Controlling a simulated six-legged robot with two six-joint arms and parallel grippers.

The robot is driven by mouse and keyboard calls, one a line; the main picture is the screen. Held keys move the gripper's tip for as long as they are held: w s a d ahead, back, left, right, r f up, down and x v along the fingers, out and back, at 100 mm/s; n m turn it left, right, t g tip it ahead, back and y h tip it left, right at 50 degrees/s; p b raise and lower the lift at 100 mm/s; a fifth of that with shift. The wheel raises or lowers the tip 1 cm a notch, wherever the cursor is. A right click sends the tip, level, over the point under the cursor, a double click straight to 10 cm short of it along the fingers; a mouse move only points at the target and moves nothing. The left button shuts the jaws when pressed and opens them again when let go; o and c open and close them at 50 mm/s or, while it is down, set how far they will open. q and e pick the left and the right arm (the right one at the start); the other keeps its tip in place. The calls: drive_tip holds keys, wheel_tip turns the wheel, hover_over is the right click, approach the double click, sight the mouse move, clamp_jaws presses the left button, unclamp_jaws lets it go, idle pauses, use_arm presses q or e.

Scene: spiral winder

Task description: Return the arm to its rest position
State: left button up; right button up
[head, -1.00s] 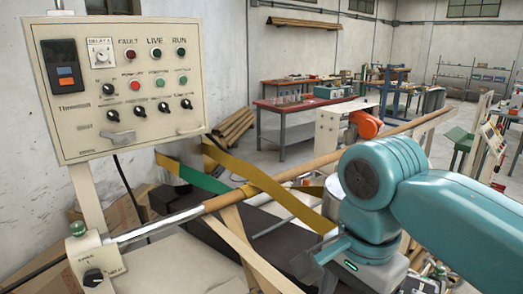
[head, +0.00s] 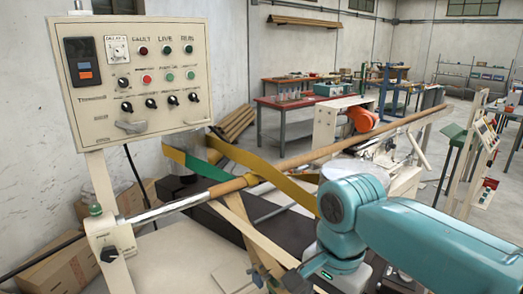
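My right arm (head: 430,235), teal, comes in from the right edge, and its wrist is in the lower right over the winder. My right gripper (head: 297,281) is at the bottom of the head view, its dark fingers pointing down-left near a tan strip. Its fingertips are partly cut off or hidden, so I cannot tell if it is open or shut. I see nothing clearly held in it. My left arm and gripper are not in view.
A control panel (head: 140,80) with buttons and knobs stands at the left. A brown tube on a metal shaft (head: 165,210) runs diagonally, with green and yellow belts (head: 285,181) around it. Cardboard boxes (head: 55,275) lie lower left. A red-topped bench (head: 290,104) stands behind.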

wheel_tip(320, 180, down, 29)
drive_tip(key=a+n+y, duration=0.1)
drive_tip(key=n+y, duration=0.2)
drive_tip(key=n, duration=0.2)
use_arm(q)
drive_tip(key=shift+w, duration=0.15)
use_arm(e)
drive_tip(key=s+d+f+n, duration=0.2)
drive_tip(key=s+f, duration=1.1)
drive_tip(key=s, duration=0.1)
drive_tip(key=shift+t, duration=0.3)
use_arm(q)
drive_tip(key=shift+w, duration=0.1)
use_arm(e)
drive_tip(key=shift+f, duration=0.1)
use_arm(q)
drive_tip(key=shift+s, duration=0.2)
use_arm(e)
drive_tip(key=shift+s, duration=0.15)
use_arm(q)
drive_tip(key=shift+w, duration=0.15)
